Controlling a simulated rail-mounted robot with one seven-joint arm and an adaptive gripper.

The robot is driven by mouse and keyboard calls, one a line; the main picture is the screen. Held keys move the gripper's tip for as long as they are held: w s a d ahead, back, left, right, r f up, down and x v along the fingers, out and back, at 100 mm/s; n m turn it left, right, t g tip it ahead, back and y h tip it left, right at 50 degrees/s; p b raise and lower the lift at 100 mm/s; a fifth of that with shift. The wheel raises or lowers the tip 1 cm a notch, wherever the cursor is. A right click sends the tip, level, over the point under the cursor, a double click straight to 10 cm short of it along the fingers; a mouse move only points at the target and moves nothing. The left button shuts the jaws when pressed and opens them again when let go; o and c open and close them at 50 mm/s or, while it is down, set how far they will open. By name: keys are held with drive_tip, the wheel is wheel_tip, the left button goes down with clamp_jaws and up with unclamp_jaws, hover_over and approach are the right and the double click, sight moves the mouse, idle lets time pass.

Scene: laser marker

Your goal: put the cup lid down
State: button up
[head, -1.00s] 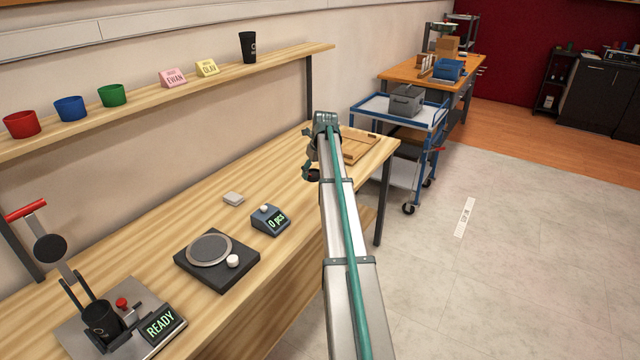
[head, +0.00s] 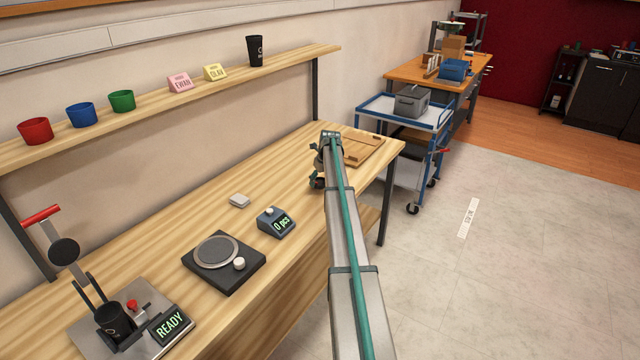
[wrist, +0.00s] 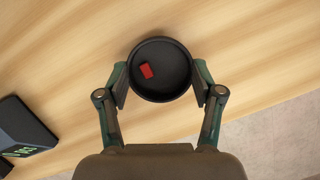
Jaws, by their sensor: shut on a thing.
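The cup lid (wrist: 172,72) is a round, black, shallow disc with a raised rim and a small red piece on it. In the wrist view my gripper (wrist: 160,82) is shut on it, one finger on each side of the rim. Pale wood of the workbench (head: 190,215) lies below it. In the head view my gripper (head: 318,180) is over the bench's right part, left of a wooden tray, and my arm hides most of it and the lid. I cannot tell whether the lid touches the bench.
The wooden tray (head: 368,148) lies at the bench's right end. A counter reading "0 pcs" (head: 276,222), a black turntable (head: 223,262) and a marker fixture holding a black cup (head: 113,320) stand left. Bare wood lies between the counter and my gripper. The bench's front edge is close.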

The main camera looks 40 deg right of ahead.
drive_tip(key=shift+f, duration=1)
drive_tip(key=shift+f, duration=0.1)
drive_tip(key=o, duration=1.1)
drive_tip(key=shift+o, duration=0.2)
drive_tip(key=b+v, duration=0.2)
drive_tip(key=v, duration=1)
